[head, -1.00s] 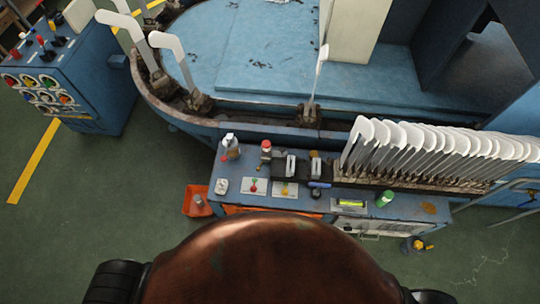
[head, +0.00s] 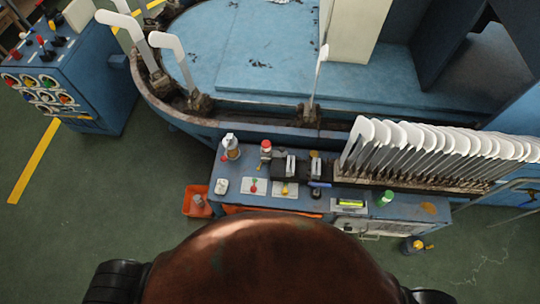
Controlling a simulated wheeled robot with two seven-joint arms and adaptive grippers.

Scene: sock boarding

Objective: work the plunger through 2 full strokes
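No part is clearly recognisable as the plunger at this size. On the blue bench (head: 233,183) stands a bottle with a pale top (head: 231,146), upright near the bench's left end. To its right is a small upright piece with a red top (head: 266,149). A dark block with pale upright plates (head: 290,164) sits right of that. Neither of my grippers is in view, so nothing is seen touching these things.
A green can (head: 386,198) and a level-like yellow-green piece (head: 351,203) lie near the front edge. An orange bin (head: 196,205) is on the floor at left. A control console (head: 60,80) stands far left.

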